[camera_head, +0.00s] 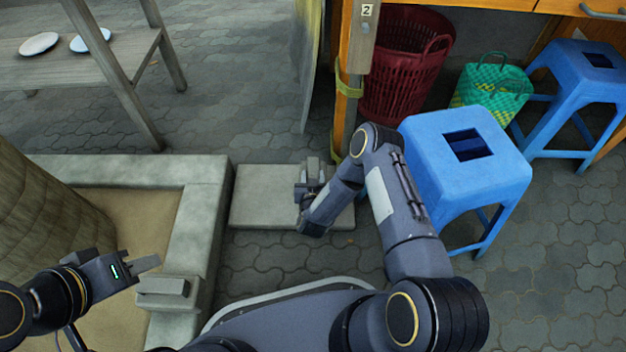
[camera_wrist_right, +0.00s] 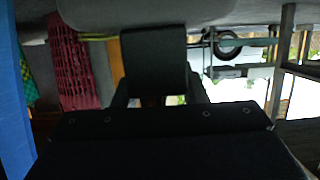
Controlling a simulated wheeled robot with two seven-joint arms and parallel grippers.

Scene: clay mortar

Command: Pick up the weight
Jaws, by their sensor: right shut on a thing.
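In the head view my right gripper (camera_head: 310,185) is low over a flat grey slab (camera_head: 262,195) beside the wooden post. It is shut on a grey weight (camera_head: 314,168), partly hidden by the gripper and wrist. In the right wrist view the weight is a dark block (camera_wrist_right: 155,60) between the fingers. I cannot tell whether it touches the slab. A similar grey block (camera_head: 166,287) sits on the stone border at lower left. My left gripper (camera_head: 145,263) is just above and left of that block; its finger opening is unclear.
A blue stool (camera_head: 465,165) stands close right of my right arm, with a second blue stool (camera_head: 590,75) behind. A red basket (camera_head: 400,70) and green bag (camera_head: 490,85) are at the back. A stone planter border (camera_head: 205,205) lies left of the slab.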

